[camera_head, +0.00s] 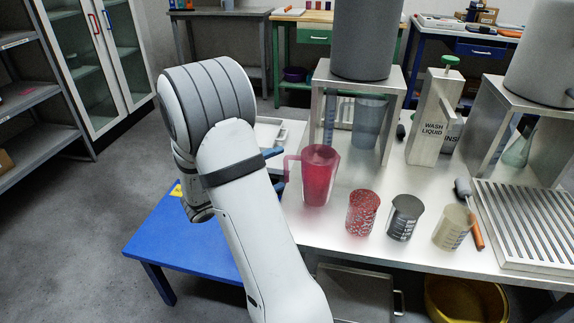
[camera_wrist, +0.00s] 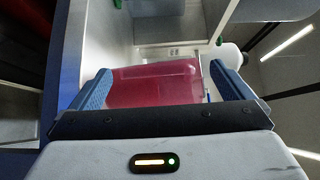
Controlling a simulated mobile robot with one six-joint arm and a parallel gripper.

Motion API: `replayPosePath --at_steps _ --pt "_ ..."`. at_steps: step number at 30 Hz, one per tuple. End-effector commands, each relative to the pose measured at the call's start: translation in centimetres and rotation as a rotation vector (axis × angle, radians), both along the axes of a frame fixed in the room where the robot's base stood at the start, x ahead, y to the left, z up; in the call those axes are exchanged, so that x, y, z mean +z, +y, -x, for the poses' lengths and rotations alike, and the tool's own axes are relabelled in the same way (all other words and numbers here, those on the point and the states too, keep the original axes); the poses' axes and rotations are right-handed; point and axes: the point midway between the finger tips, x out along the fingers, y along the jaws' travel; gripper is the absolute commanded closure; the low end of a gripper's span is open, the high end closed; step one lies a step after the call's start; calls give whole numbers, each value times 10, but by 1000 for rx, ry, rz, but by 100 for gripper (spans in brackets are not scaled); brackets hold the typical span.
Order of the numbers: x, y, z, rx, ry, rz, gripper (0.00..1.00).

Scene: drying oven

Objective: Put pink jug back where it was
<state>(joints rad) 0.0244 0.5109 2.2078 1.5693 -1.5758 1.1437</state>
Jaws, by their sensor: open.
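The pink jug (camera_head: 320,178) appears to stand upright on the steel table (camera_head: 335,225), near its left part, with its handle toward the left. My gripper (camera_head: 277,168) is at the jug's left side, by the handle, mostly hidden behind my arm. In the wrist view the jug (camera_wrist: 155,82) lies between the two blue fingers of my gripper (camera_wrist: 160,72). The fingers are apart and the gripper is open. Contact between fingers and jug cannot be told.
A red-patterned beaker (camera_head: 363,212), a dark beaker (camera_head: 405,217) and a cream beaker (camera_head: 453,227) stand right of the jug. A blue table (camera_head: 165,235) adjoins at left.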

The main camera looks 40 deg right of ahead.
Motion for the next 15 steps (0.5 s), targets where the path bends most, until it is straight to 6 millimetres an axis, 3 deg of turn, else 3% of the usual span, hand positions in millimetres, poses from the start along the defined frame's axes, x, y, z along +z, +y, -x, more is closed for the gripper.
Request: replayPosePath --at_steps 6,15 --pt "0 46 -2 5 1 0 0" --pt "0 69 -8 36 4 -25 0"
